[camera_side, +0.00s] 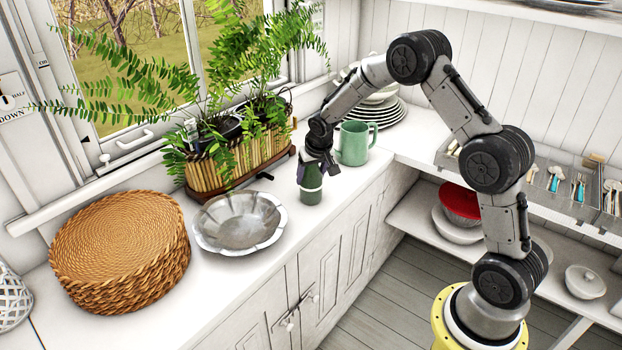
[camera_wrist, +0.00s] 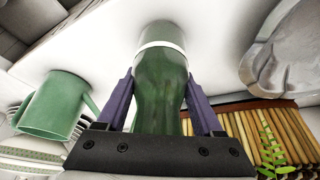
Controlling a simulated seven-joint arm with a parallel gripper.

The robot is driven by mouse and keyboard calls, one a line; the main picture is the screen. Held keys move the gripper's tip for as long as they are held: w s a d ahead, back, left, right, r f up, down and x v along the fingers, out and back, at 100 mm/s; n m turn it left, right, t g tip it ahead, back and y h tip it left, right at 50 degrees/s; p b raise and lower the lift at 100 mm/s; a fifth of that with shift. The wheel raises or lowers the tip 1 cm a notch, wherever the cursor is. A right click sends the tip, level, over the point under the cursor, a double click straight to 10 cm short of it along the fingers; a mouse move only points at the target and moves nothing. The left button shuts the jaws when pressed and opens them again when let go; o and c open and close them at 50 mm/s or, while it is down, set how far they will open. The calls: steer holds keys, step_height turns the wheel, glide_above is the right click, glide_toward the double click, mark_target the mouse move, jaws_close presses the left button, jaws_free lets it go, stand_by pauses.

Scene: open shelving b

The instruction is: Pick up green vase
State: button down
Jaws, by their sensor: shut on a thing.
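The green vase (camera_side: 311,186) is dark green with a white band near its base. It stands upright on the white counter (camera_side: 265,265) in the side view. My gripper (camera_side: 318,166) is around its upper part from above. In the wrist view the vase (camera_wrist: 161,85) sits between the two purple fingers of my gripper (camera_wrist: 160,95), which are shut on it. The vase's top is hidden by the gripper. Its base appears to be at the counter surface; I cannot tell whether there is a small gap.
A light green mug (camera_side: 354,143) stands close behind and right of the vase. A silver scalloped bowl (camera_side: 240,222) is to its left, and a fern planter (camera_side: 238,160) is behind. A wicker basket stack (camera_side: 120,250) and stacked plates (camera_side: 378,113) are farther off. The counter's front edge is near.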

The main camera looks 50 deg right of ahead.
steer(key=shift+r, duration=0.25)
